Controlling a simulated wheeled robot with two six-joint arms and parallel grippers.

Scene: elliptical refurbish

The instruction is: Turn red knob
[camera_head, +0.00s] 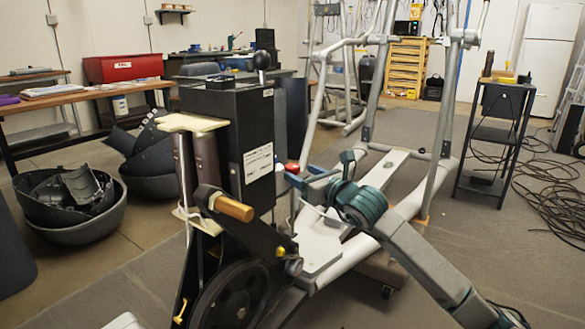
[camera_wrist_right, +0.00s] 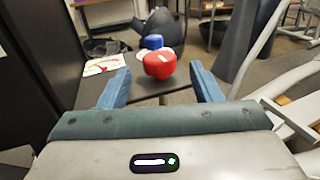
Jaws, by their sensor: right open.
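The red knob (camera_wrist_right: 160,64) shows in the right wrist view between and just beyond the two blue fingertips of my right gripper (camera_wrist_right: 160,85). It is rounded, with a small white mark on it. The gripper is open and its fingers look apart from the knob. In the head view a small part of the red knob (camera_head: 292,167) shows by the black housing (camera_head: 228,140) of the elliptical machine. My right gripper (camera_head: 303,177) reaches it from the right. My left gripper is not in view.
A blue knob (camera_wrist_right: 154,42) sits behind the red one. A black stand (camera_head: 497,140) is at right, with coiled cables (camera_head: 560,190) on the floor.

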